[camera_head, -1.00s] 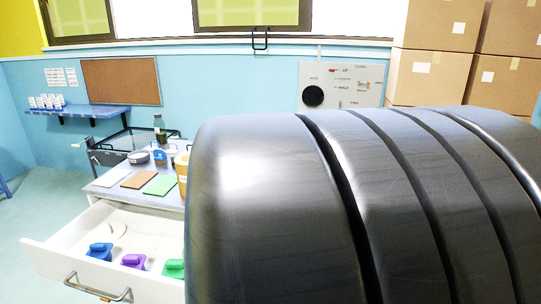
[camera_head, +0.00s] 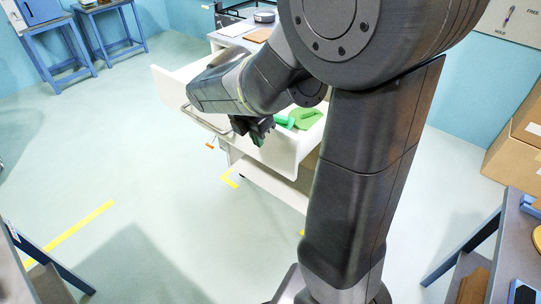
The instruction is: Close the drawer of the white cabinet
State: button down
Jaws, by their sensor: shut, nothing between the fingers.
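The white cabinet (camera_head: 270,182) stands at the upper middle, partly hidden behind my arm. Its drawer (camera_head: 165,85) is pulled out, with a metal bar handle (camera_head: 206,121) on the front panel. Green items (camera_head: 303,117) lie inside the drawer. My gripper (camera_head: 262,136) is small and dark, overlapping the drawer's front panel to the right of the handle. It is shut and empty. I cannot tell whether it touches the panel. My arm hides much of the drawer's inside.
Blue side tables (camera_head: 75,37) stand at the back left. Table edges (camera_head: 45,284) come in at the lower left and lower right (camera_head: 510,250). Cardboard boxes (camera_head: 515,150) are at the right. The floor in front of the drawer is clear, with yellow tape (camera_head: 75,230).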

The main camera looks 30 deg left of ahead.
aim_at(269, 151)
jog(key=shift+n, duration=0.3)
jog(key=shift+w+f, duration=0.95)
jog(key=shift+f, duration=0.7)
jog(key=shift+w+f, duration=1)
jog(key=shift+f, duration=0.65)
jog(key=shift+w+f, duration=0.95)
jog(key=shift+f, duration=0.7)
jog(key=shift+w, duration=0.1)
jog(key=w+d+p, duration=0.1)
jog(key=w+p, duration=0.2)
jog(key=w, duration=0.6)
jog(key=w+d+p, duration=0.1)
jog(key=w+p, duration=0.2)
jog(key=w, duration=0.6)
jog(key=w+d+p, duration=0.2)
jog(key=w+p, duration=0.1)
jog(key=w, duration=0.6)
jog(key=shift+s, duration=0.1)
